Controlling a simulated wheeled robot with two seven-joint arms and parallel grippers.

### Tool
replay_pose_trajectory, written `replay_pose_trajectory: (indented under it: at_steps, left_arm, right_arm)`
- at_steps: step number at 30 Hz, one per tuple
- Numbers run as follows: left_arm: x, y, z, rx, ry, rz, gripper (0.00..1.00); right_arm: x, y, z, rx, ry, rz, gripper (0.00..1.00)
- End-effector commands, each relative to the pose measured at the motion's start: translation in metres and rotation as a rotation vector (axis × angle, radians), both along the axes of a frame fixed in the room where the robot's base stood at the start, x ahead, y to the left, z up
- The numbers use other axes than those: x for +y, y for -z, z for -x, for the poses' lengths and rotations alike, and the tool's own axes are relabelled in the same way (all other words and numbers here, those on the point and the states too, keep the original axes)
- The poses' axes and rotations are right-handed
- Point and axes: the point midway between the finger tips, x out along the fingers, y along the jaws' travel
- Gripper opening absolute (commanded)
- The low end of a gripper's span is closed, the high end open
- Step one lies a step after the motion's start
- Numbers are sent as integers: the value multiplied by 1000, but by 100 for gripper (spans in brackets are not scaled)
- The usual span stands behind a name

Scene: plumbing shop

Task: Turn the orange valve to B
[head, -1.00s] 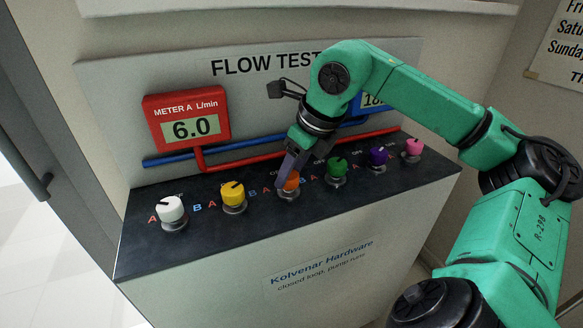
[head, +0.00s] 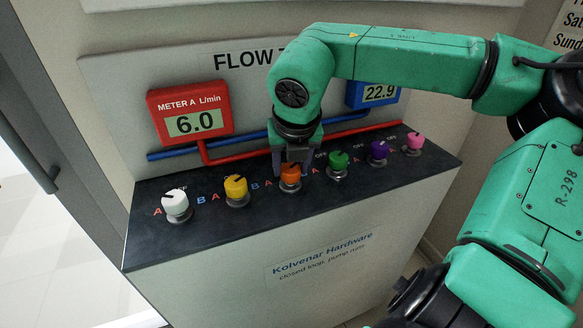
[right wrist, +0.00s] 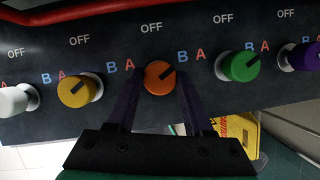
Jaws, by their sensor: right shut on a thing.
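The orange valve (head: 290,178) is a round knob in the middle of the row on the black panel top. My right gripper (head: 292,170) reaches down over it and is shut on it, one purple-grey finger on each side. In the right wrist view the orange knob (right wrist: 159,78) sits between the fingers of the right gripper (right wrist: 160,88). Its dark pointer line slants to the upper right, toward the blue B and off the OFF label. The blue meter (head: 380,93) reads 22.9, partly beside my arm. My left gripper is not in view.
The yellow knob (head: 236,187) and green knob (head: 338,162) stand close on either side. The white knob (head: 175,203), purple knob (head: 378,151) and pink knob (head: 414,142) are farther out. The red meter (head: 191,112) reads 6.0. Red and blue pipes run behind the knobs.

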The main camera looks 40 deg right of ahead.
Motion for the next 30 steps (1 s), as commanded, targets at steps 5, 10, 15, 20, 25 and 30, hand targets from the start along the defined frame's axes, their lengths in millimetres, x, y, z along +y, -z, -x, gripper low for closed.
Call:
replay_pose_trajectory:
  at_steps: [5,10,15,20,25,30]
  left_arm:
    - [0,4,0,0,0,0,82]
    - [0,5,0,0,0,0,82]
    - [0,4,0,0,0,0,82]
    - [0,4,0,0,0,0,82]
    - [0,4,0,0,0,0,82]
    - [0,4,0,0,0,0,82]
  right_arm:
    - [0,1,0,1,37,-1,0]
    - [1,0,0,1,47,-2,0]
    - [0,0,0,1,47,-2,0]
    - [0,0,0,2,47,-3,74]
    - [0,0,0,1,46,-2,81]
    - [0,-1,0,1,45,-1,81]
